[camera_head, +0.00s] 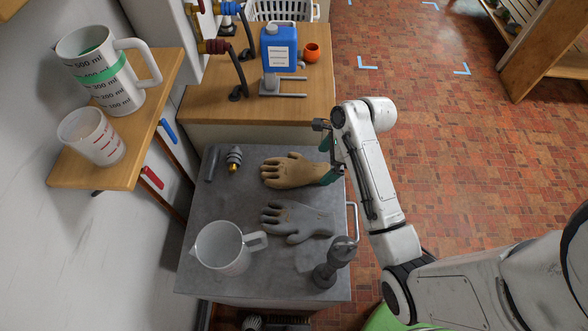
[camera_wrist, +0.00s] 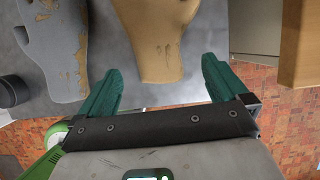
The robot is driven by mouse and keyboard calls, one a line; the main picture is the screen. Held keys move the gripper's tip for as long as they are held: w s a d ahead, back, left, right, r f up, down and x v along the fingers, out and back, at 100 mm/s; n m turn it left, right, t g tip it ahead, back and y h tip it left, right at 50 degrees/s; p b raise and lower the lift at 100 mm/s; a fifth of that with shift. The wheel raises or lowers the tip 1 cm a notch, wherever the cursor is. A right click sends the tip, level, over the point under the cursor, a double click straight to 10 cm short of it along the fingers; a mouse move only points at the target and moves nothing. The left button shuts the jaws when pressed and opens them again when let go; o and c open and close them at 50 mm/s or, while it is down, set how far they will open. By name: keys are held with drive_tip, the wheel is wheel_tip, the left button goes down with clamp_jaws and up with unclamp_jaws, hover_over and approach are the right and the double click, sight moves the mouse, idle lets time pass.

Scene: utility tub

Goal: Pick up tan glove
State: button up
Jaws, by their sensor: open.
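The tan glove (camera_head: 294,170) lies flat on the grey worktop, fingers to the left and cuff to the right. My gripper (camera_head: 328,160) is at the cuff end of it, at the right edge of the worktop, and partly hides the cuff. In the wrist view the tan glove (camera_wrist: 156,38) shows its cuff end beyond and between the two green fingertips. My gripper (camera_wrist: 158,82) is open there with nothing between its fingers. I cannot tell its exact height above the worktop.
A grey glove (camera_head: 298,220) lies just below the tan one. The grey worktop (camera_head: 205,205) also holds a clear pitcher (camera_head: 224,247), a dark metal fitting (camera_head: 335,262) and a small grey nozzle (camera_head: 234,158). A wooden counter (camera_head: 215,98) stands behind.

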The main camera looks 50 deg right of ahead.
sight(318, 169)
drive_tip(key=x, duration=0.4)
drive_tip(key=shift+w+a+p, duration=0.15)
drive_tip(key=shift+p, duration=0.15)
drive_tip(key=c, duration=1.2)
